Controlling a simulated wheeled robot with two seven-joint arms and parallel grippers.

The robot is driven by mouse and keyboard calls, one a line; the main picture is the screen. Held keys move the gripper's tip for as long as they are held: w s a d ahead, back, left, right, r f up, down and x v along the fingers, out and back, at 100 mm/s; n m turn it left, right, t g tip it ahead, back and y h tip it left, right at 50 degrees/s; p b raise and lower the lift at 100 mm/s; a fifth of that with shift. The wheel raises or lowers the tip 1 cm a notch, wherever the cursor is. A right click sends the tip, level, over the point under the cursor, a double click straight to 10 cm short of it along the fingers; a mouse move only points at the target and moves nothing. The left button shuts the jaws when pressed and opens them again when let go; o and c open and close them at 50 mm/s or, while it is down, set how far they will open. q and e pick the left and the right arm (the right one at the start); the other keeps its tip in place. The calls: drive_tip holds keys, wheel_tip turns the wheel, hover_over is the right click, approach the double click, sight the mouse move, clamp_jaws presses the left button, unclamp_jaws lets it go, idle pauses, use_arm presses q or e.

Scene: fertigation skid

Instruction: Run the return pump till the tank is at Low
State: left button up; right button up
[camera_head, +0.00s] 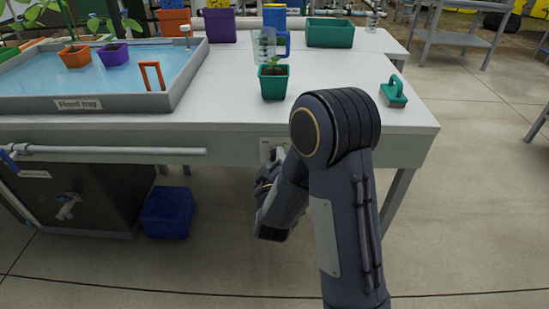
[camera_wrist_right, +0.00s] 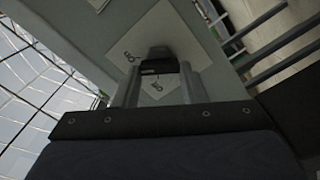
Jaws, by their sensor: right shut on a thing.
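A pale switch plate (camera_head: 268,149) is on the bench's front face, partly hidden by my right arm. My right gripper (camera_head: 272,168) is at this plate. In the right wrist view the plate (camera_wrist_right: 182,32) shows small dark marks, and my right gripper (camera_wrist_right: 158,72) is shut on a dark switch handle (camera_wrist_right: 158,54) in front of it. The flood tray (camera_head: 82,104) on the bench holds blue water. A dark tank (camera_head: 105,205) stands under the bench at left, with a grey valve (camera_head: 68,206). I cannot read a tank level. My left gripper is not in view.
A small green pot (camera_head: 273,86) with a seedling, a clear bottle (camera_head: 263,46) and a green brush (camera_head: 394,92) stand on the bench. A blue bin (camera_head: 168,212) is below it. A pale pipe (camera_head: 120,151) runs along the front.

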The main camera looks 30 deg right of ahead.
drive_tip(key=n+p, duration=0.3)
drive_tip(key=n, duration=0.1)
drive_tip(key=shift+n, duration=0.3)
drive_tip(key=n+p, duration=0.2)
drive_tip(key=n, duration=0.2)
drive_tip(key=shift+a+n+p, duration=0.1)
drive_tip(key=shift+n+p, duration=0.2)
drive_tip(key=shift+p, duration=0.1)
drive_tip(key=n+p, duration=0.1)
drive_tip(key=n, duration=0.2)
drive_tip(key=shift+f+p, duration=0.15)
drive_tip(key=shift+p, duration=0.2)
drive_tip(key=shift+f+n+p, duration=0.1)
drive_tip(key=shift+n+p, duration=0.4)
drive_tip(key=shift+n, duration=1.3)
drive_tip(key=shift+f, duration=0.1)
drive_tip(key=o, duration=1)
drive_tip(key=shift+s, duration=0.1)
drive_tip(key=v, duration=0.7)
drive_tip(key=shift+s, duration=0.35)
